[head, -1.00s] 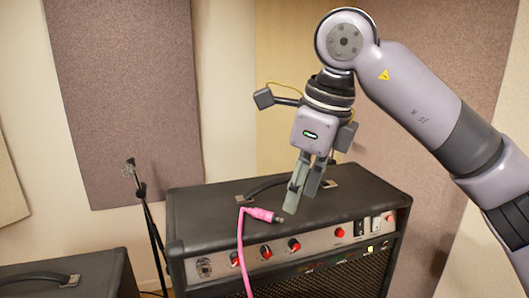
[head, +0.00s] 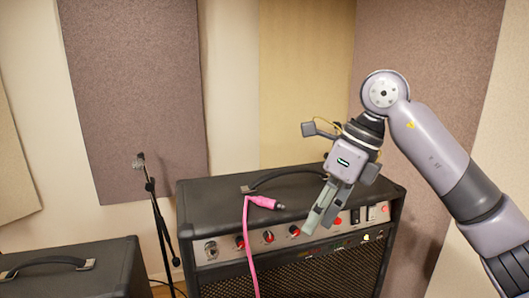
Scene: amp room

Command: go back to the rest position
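My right gripper (head: 318,228) hangs from the right over the front edge of the black amplifier (head: 215,205), fingers pointing down and left. Its two fingers show a gap between them and hold nothing. A pink cable (head: 248,240) has its plug (head: 265,203) by the top of the amplifier, left of the gripper and apart from it. The cable runs down past the front. My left gripper is out of view.
The amplifier's front panel has red knobs (head: 268,237) and switches. Another black amplifier (head: 100,270) stands at the lower left. A microphone stand (head: 157,215) stands between them. Acoustic panels (head: 130,90) cover the walls behind.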

